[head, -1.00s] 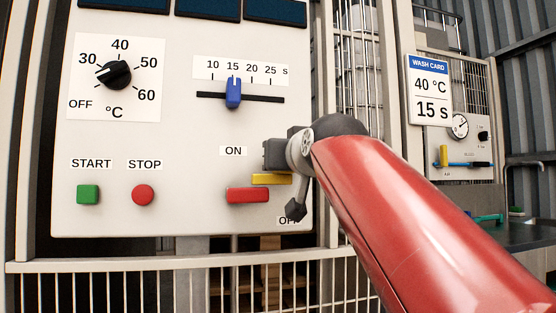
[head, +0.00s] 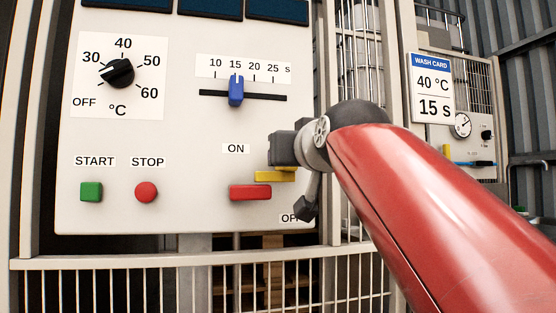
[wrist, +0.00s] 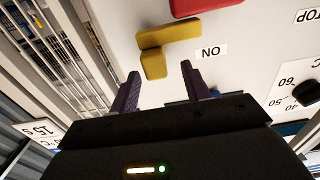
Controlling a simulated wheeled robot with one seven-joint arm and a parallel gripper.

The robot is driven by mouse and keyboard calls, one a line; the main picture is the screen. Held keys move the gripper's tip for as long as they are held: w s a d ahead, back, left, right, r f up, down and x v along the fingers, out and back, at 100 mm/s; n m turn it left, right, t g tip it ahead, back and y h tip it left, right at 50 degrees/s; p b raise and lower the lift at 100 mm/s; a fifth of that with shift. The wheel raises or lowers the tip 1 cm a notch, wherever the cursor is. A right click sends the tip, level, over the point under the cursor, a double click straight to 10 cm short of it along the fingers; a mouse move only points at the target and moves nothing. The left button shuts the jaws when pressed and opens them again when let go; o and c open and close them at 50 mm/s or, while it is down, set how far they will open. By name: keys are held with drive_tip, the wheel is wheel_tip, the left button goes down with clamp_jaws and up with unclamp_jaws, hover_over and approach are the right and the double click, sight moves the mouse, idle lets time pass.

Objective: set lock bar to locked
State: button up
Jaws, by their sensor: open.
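A yellow L-shaped handle (head: 275,176) sits on the pale control panel between the ON and OFF labels, beside a red block (head: 250,192). No label names it as the lock bar. The handle also shows in the wrist view (wrist: 165,34), with one end pointing toward my gripper. My gripper (wrist: 160,70) is open, its two dark fingers on either side of that end in the picture. Whether the handle is between the fingertips in depth, or touched, I cannot tell. In the head view my gripper (head: 284,149) is at the panel's right edge; its fingertips are hidden.
The panel holds a black temperature dial (head: 117,73), a blue slider (head: 236,91), a green START button (head: 91,191) and a red STOP button (head: 146,191). A wash card (head: 432,87) hangs at right. A blue bar (head: 474,163) behind is partly hidden by my arm.

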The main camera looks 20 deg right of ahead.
drive_tip(key=s, duration=0.4)
drive_tip(key=shift+f, duration=0.1)
idle(0.3)
drive_tip(key=s+f+g, duration=0.4)
drive_tip(key=s+f, duration=0.1)
drive_tip(key=f, duration=1.1)
drive_tip(key=s+a+f+g+p, duration=0.1)
drive_tip(key=s+f+g, duration=0.3)
drive_tip(key=f, duration=1.2)
drive_tip(key=s+f+g+p, duration=0.1)
drive_tip(key=s+f+g, duration=0.3)
drive_tip(key=f, duration=1.2)
drive_tip(key=s, duration=0.2)
drive_tip(key=shift+s+a, duration=0.15)
drive_tip(key=shift+s, duration=0.2)
